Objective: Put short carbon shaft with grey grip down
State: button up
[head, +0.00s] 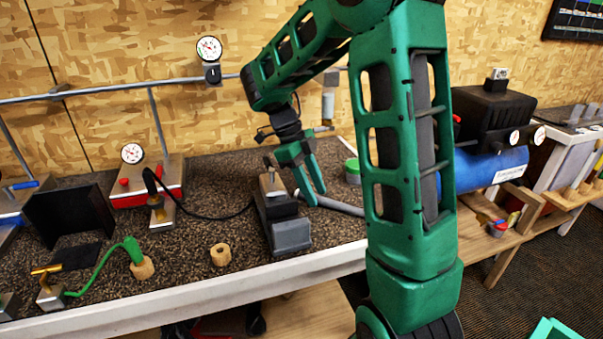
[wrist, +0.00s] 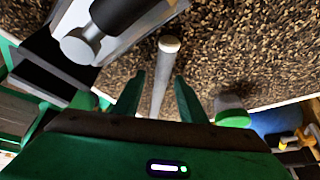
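The shaft's grey grip (head: 340,206) appears to lie on the speckled bench top (head: 222,194), just right of the vise. In the head view its right end passes behind my arm. In the wrist view the grey grip (wrist: 163,78) runs between my fingers, its pale round end pointing away from me. My gripper (head: 314,198) is over the bench and points down. Its fingers (wrist: 159,88) stand apart, with a gap to the grip visible on both sides. The carbon part of the shaft is hidden.
A black and grey vise (head: 291,235) stands close left of my gripper and also shows in the wrist view (wrist: 112,30). A green-lidded pot (head: 352,170) is behind on the right.

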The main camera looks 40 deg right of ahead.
jog(key=v, duration=0.8)
jog(key=shift+w+a+r, duration=0.1)
jog(key=shift+a+r, duration=0.1)
jog(key=shift+r, duration=0.05)
jog(key=shift+v, duration=1.35)
jog(key=s+d+n+t, duration=0.1)
jog(key=s+d+n, duration=0.3)
jog(key=s+n, duration=0.3)
jog(key=s+d+n+t, duration=0.1)
jog(key=s+d+n, duration=0.3)
jog(key=s+n, duration=0.3)
jog(key=s+a+f+n+t+y, duration=0.1)
jog(key=s+a+f+n, duration=0.2)
jog(key=s, duration=0.3)
jog(key=s+a+f+n+t+y, duration=0.1)
jog(key=s+a+f+n, duration=0.2)
jog(key=s+n, duration=0.3)
jog(key=shift+s+f+n+y, duration=0.25)
jog(key=shift+f+n+y, duration=0.05)
jog(key=shift+f, duration=0.5)
